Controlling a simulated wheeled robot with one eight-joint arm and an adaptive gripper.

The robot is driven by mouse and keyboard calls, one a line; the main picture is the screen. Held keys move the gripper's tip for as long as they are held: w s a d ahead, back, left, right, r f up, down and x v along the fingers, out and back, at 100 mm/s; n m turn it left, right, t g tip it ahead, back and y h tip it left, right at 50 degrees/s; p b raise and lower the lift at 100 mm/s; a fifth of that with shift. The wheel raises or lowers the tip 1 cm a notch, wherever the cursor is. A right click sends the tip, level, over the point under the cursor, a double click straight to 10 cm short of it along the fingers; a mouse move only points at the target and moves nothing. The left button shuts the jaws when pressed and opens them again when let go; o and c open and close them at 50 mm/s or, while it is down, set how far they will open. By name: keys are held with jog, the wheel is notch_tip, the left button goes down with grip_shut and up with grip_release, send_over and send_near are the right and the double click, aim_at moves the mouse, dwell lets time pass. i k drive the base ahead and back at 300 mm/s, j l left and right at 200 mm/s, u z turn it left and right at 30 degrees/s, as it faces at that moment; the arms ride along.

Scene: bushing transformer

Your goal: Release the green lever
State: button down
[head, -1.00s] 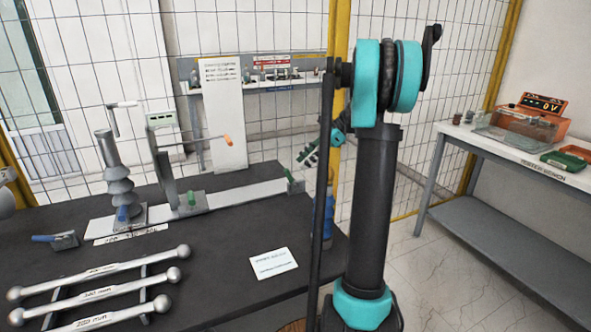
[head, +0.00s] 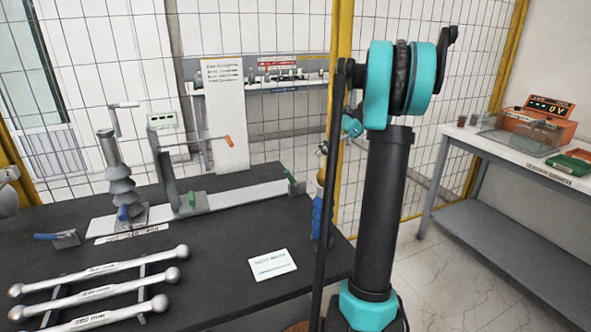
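A second green lever (head: 191,199) is on the foot of the grey upright carriage (head: 169,181) further left on the rail. Nothing touches either lever in this view. My gripper's fingers cannot be made out. Only a small teal part of my wrist shows at the left edge of my dark arm link, above and right of the rail's end. The rest is hidden behind the arm.
A blue column (head: 318,218) stands at the table's right edge, partly behind my arm. Several metal rods (head: 100,292) lie at the front left. A white card (head: 272,264) lies on the black table (head: 215,250). A side bench (head: 500,150) stands right.

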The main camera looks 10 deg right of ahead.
aim_at(294, 188)
jog(key=l, duration=1.4)
jog(key=k, duration=0.05)
